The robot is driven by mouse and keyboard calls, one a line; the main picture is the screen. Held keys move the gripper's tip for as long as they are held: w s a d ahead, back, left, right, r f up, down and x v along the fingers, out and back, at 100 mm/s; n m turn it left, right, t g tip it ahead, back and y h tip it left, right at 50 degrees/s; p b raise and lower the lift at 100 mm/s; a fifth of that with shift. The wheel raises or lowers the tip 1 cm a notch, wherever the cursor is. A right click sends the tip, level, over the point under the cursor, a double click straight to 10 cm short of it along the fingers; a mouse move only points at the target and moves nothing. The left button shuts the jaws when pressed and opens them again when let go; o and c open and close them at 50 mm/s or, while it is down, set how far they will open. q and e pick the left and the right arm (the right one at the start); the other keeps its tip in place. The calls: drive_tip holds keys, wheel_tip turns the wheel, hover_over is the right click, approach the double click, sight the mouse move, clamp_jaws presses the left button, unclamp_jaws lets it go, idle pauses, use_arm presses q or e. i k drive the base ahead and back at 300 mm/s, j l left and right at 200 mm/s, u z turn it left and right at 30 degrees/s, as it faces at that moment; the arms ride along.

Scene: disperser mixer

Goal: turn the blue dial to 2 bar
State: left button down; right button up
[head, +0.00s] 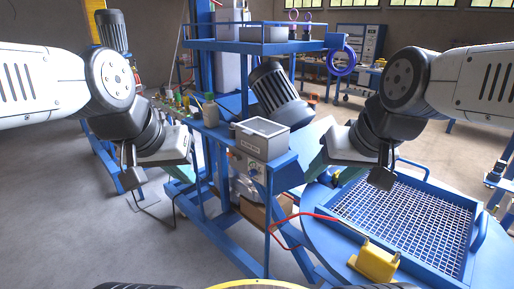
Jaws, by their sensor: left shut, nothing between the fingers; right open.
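A small panel with gauges and knobs (252,168) is on the front of the blue frame, under a grey box, near the picture's middle. A small blue spot on it looks like the blue dial (254,172); its setting is too small to read. My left gripper (183,172) is shut and empty, to the left of the panel and apart from it. My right gripper (318,166) is open, to the right of the panel and also apart from it. Its fingers are partly hard to make out.
A grey box (263,138) stands on the blue frame above the panel. A dark motor (275,88) is behind it. At right, a blue tray with a white grid (405,215) and a yellow block (375,262) sit on a round blue table. A red hose (300,216) runs below the panel.

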sight(253, 172)
drive_tip(key=j+u, duration=0.35)
drive_tip(key=u, duration=0.15)
drive_tip(key=j+u, duration=0.25)
drive_tip(key=j, duration=0.1)
